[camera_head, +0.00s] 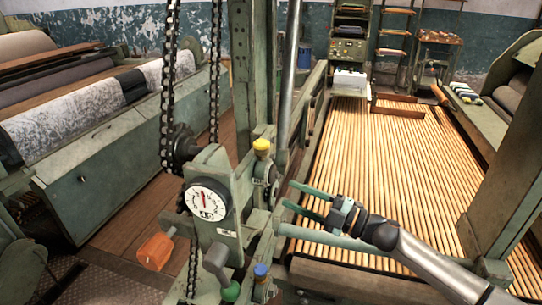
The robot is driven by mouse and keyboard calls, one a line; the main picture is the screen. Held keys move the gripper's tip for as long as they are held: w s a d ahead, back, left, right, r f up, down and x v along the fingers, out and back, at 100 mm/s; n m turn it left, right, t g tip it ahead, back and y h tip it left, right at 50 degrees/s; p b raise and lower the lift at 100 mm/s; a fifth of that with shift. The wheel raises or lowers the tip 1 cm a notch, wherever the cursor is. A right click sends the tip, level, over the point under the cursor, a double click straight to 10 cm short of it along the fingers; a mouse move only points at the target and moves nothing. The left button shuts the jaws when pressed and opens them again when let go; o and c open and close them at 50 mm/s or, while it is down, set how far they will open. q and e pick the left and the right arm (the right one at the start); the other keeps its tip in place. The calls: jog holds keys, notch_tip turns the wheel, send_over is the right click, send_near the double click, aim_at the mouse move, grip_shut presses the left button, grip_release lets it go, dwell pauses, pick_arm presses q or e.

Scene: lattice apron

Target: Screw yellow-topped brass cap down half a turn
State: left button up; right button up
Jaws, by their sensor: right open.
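The yellow-topped brass cap (262,147) sits upright on the green machine frame, just right of the chain and above the dial. My right gripper (286,193) comes in from the lower right. Its two teal fingers point left and are spread apart, with nothing seen between them. The fingertips are below and a little right of the cap and do not touch it. My left gripper is not in view.
A white dial (208,203), an orange block handle (155,251), a blue-topped cap (260,270) and a green knob (230,291) crowd the machine front. A dark chain (168,90) hangs at left. A slatted bed (400,150) lies at right.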

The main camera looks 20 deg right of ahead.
aim_at(261, 148)
jog(key=d+r+n+g+y, duration=0.1)
jog(key=d+r+n+g, duration=0.3)
jog(key=d+r+n, duration=0.4)
jog(key=w+a+m+p, duration=0.1)
jog(key=w+a, duration=0.6)
jog(key=a, duration=0.4)
jog(key=shift+w+a+r+p, duration=0.4)
jog(key=shift+r, duration=0.05)
jog(key=shift+c, duration=0.3)
grip_shut()
